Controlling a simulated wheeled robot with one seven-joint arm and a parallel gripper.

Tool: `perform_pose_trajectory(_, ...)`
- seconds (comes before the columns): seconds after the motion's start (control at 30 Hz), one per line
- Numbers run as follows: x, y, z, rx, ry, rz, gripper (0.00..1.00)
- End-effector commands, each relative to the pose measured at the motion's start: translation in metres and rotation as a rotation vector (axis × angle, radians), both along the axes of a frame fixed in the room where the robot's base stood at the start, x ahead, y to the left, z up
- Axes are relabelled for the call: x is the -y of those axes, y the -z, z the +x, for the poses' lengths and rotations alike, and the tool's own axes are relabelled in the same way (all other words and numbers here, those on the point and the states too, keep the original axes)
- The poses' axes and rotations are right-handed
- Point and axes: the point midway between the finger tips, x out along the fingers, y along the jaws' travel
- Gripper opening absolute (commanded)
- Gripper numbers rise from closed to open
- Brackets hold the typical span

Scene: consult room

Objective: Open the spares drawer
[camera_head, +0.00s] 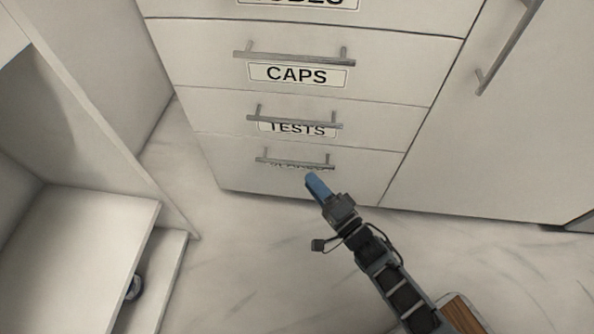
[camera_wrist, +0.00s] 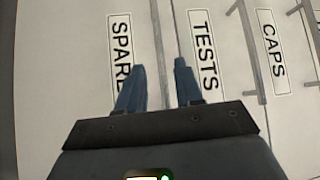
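The spares drawer (camera_head: 235,172) is the lowest one in the white drawer stack and looks shut. Its bar handle (camera_head: 293,163) crosses its upper part and hides most of its label. In the wrist view the label (camera_wrist: 121,50) reads "SPARE", its end hidden by a finger. My gripper (camera_head: 315,182) has blue fingers and is just in front of this drawer, near the handle's right part. In the wrist view my gripper (camera_wrist: 158,80) is open, with the spares handle (camera_wrist: 157,45) running between the fingers. I cannot tell whether they touch it.
The TESTS drawer (camera_head: 215,122) and the CAPS drawer (camera_head: 205,62) are above, both shut, with bar handles. A tall cabinet door (camera_head: 500,130) is at the right. An open shelf unit (camera_head: 80,230) stands at the left. Pale floor (camera_head: 230,260) is clear before the drawers.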

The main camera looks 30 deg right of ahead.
Motion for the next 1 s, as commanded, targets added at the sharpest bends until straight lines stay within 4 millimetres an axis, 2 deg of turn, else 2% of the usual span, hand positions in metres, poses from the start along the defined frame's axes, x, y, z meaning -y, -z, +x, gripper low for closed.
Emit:
perform_pose_trajectory(0.5,-0.011,-0.007,0.067,0.003,-0.003,0.006,0.36)
perform_pose_trajectory(0.7,-0.012,-0.01,0.076,0.0,-0.002,0.007,0.36)
perform_pose_trajectory(0.93,-0.013,-0.01,0.076,0.0,-0.002,0.007,0.36)
perform_pose_trajectory(1.0,-0.013,-0.01,0.076,0.0,-0.002,0.007,0.29)
